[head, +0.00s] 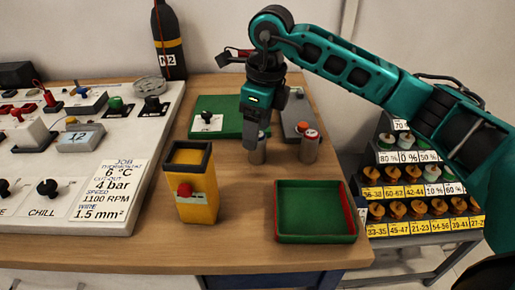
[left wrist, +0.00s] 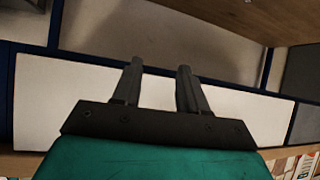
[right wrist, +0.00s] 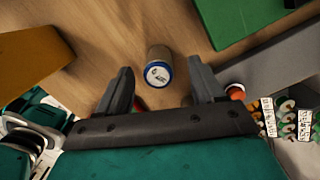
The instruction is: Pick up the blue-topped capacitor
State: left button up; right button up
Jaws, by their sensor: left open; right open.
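The blue-topped capacitor (right wrist: 158,66) is a short metal cylinder with a blue rim and a pale marked top. In the right wrist view it stands ahead, between the lines of my open right gripper's fingers. In the head view the capacitor (head: 258,155) is partly hidden behind my right gripper (head: 252,138), which points down at it. I cannot tell whether they touch. A red-topped capacitor (head: 310,150) stands just to its right; its top (right wrist: 236,91) shows beside the right finger in the right wrist view. My left gripper (left wrist: 158,72) is open and empty, facing cabinet fronts.
A green tray with red sides (head: 312,211) lies at the front right. A yellow box (head: 192,190) with a red knob stands front left of the capacitors. Green (head: 225,122) and grey plates lie behind. A white panel (head: 100,205) fills the left.

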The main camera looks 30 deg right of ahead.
notch_tip(320, 180, down, 4)
jog(key=shift+s+a+r, duration=0.1)
jog(key=shift+s, duration=0.05)
jog(key=shift+f, duration=0.55)
jog(key=shift+c, duration=0.2)
jog(key=c, duration=1.1)
jog(key=shift+r, duration=0.2)
